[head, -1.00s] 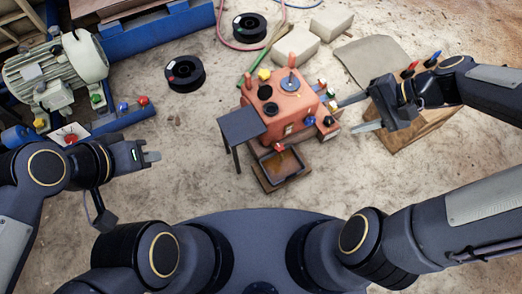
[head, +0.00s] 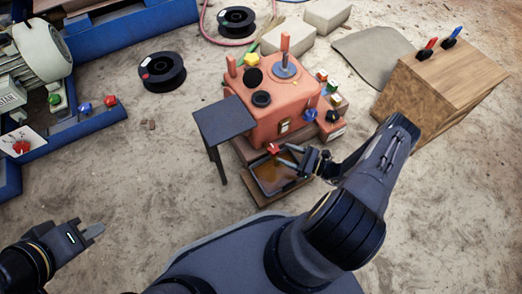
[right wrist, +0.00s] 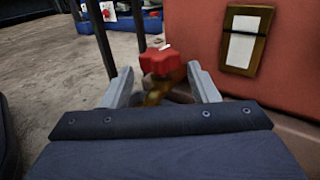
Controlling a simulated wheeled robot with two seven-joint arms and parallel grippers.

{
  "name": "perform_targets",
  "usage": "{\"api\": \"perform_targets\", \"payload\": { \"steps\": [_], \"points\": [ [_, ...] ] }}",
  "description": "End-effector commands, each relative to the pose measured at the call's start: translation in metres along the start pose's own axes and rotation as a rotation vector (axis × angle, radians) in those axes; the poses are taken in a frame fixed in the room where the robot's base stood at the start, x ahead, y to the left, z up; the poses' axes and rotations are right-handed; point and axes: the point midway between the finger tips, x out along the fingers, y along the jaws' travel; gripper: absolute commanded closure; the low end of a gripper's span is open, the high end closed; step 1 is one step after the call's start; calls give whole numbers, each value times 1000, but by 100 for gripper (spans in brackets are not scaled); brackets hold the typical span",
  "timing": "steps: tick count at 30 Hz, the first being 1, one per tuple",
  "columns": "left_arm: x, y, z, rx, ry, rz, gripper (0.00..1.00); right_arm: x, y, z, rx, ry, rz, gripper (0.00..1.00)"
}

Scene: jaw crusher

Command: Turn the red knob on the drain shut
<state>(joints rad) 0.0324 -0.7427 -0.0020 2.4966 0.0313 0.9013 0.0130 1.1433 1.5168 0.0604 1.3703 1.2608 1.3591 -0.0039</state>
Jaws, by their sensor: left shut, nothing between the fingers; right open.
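The red knob (right wrist: 160,61) sits on a brass-coloured drain stem (right wrist: 157,92) low on the orange machine (head: 282,105). It also shows small in the head view (head: 272,149), above the drain tray (head: 270,185), which holds brownish liquid. My right gripper (head: 283,155) is open at the drain. In the right wrist view its fingers (right wrist: 164,85) stand either side of the stem, with the knob between and just beyond their tips; I cannot tell whether they touch it. My left gripper (head: 98,231) is shut and empty, over bare ground at lower left.
A dark side table (head: 224,121) stands left of the drain. A wooden box (head: 440,85) with red and blue handles is at right. Black spools (head: 162,72), pale blocks and a blue frame with a motor lie further back.

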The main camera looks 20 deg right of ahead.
Motion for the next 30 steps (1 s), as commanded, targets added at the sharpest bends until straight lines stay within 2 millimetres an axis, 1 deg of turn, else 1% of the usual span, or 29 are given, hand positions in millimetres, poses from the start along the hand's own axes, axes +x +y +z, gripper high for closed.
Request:
{"api": "perform_targets", "payload": {
  "steps": [5,10,15,19,26,30],
  "points": [
    [5,-2,2,0,1,0,100,22,0,-1,0,-2,2,46],
    [12,-6,6,0,0,0,100,51,1,-1,1,-2,3,46],
    [16,-7,8,0,0,0,100,70,1,-1,0,-1,3,46],
    [17,-8,8,0,0,0,100,76,0,0,0,0,1,46],
    [17,-8,8,0,0,0,100,77,0,1,0,1,1,46],
    [17,-8,8,0,0,0,100,77,0,1,0,1,1,63]
  ]
}}
